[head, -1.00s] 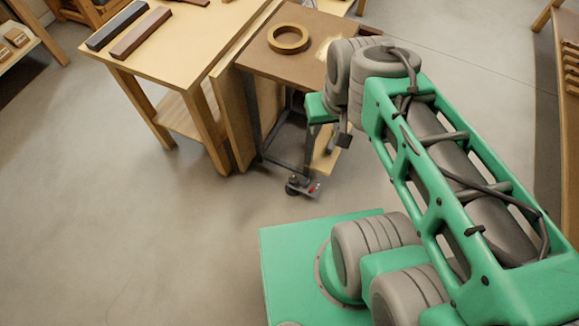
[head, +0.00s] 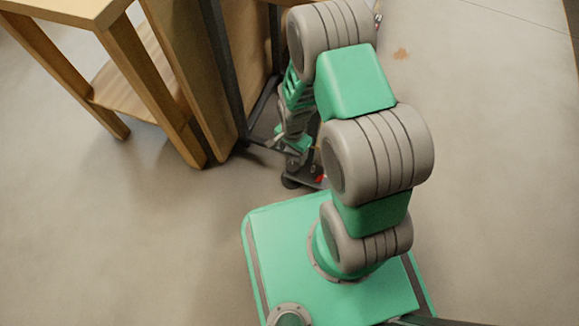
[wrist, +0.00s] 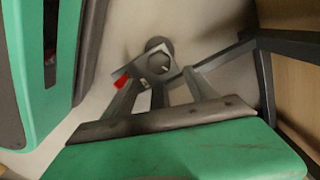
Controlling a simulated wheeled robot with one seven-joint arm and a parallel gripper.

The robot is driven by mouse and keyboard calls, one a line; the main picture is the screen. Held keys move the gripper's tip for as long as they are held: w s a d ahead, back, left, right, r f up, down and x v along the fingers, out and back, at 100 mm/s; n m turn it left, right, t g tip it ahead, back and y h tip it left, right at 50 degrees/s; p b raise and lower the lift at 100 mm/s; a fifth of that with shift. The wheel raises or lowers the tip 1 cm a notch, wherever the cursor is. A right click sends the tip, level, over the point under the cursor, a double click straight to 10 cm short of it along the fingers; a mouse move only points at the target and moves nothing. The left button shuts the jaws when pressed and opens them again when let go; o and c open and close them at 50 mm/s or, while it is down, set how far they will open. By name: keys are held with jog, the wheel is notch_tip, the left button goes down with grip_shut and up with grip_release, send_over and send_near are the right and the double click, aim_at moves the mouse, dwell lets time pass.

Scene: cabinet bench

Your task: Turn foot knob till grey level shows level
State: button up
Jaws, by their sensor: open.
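The dark foot knob (wrist: 159,62) shows in the wrist view just beyond my gripper (wrist: 161,80), between the lines of its two fingers. The fingers are apart, and I cannot tell whether they touch the knob. In the head view my gripper (head: 293,158) is low at the foot of the stand, and the arm hides much of it. A dark foot (head: 291,182) shows on the floor there. A red part (wrist: 121,82) sits left of the knob and also shows in the head view (head: 321,179). I cannot make out the grey level in either current view.
The stand's dark metal frame (wrist: 266,80) runs close on the right in the wrist view. A wooden table (head: 120,50) stands left of the stand. My green base is just in front of the foot. Open floor (head: 490,170) lies to the right.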

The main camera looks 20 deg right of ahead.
aim_at(293, 165)
notch_tip(293, 165, down, 10)
jog(key=b, duration=0.4)
jog(key=shift+r, duration=0.25)
jog(key=c, duration=1.4)
